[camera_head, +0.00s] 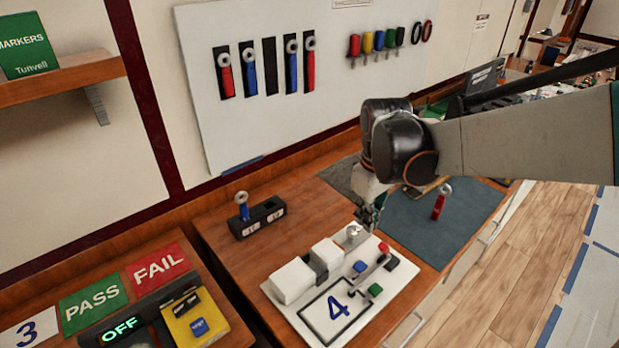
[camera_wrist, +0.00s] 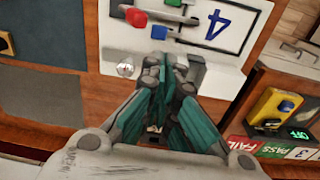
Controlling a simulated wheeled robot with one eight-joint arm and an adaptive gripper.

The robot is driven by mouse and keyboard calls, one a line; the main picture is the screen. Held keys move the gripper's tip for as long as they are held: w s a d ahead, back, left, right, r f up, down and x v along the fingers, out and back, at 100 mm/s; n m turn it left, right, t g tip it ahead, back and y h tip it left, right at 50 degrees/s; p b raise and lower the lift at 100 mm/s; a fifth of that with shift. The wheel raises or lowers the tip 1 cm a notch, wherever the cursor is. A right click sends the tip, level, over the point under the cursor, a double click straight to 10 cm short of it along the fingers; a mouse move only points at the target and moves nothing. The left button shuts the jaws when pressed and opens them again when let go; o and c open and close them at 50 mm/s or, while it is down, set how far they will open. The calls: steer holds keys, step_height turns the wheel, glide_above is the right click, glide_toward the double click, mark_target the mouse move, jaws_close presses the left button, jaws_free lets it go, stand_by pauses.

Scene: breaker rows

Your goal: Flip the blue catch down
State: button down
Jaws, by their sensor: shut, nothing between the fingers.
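The white board (camera_head: 300,315) marked 4 carries a small blue piece (camera_head: 360,266), perhaps the blue catch; its position is too small to read. The blue piece also shows in the wrist view (camera_wrist: 159,32), just beyond my fingertips. A red-knobbed lever (camera_head: 383,248) and a green piece (camera_head: 375,290) are close to it. In the wrist view my gripper (camera_wrist: 172,68) covers part of the board.
White blocks (camera_head: 292,281) stand on the board's left side. A black holder (camera_head: 258,219) with a blue-handled tool is behind left. A yellow box (camera_head: 195,320) is at lower left.

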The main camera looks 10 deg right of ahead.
mark_target(357, 270)
steer(key=shift+w+f+g, duration=0.3)
steer(key=shift+w+f, duration=0.25)
steer(key=shift+w, duration=0.3)
steer(key=shift+f, duration=0.1)
step_height(357, 270, down, 14)
steer(key=b, duration=0.4)
steer(key=shift+b, duration=0.4)
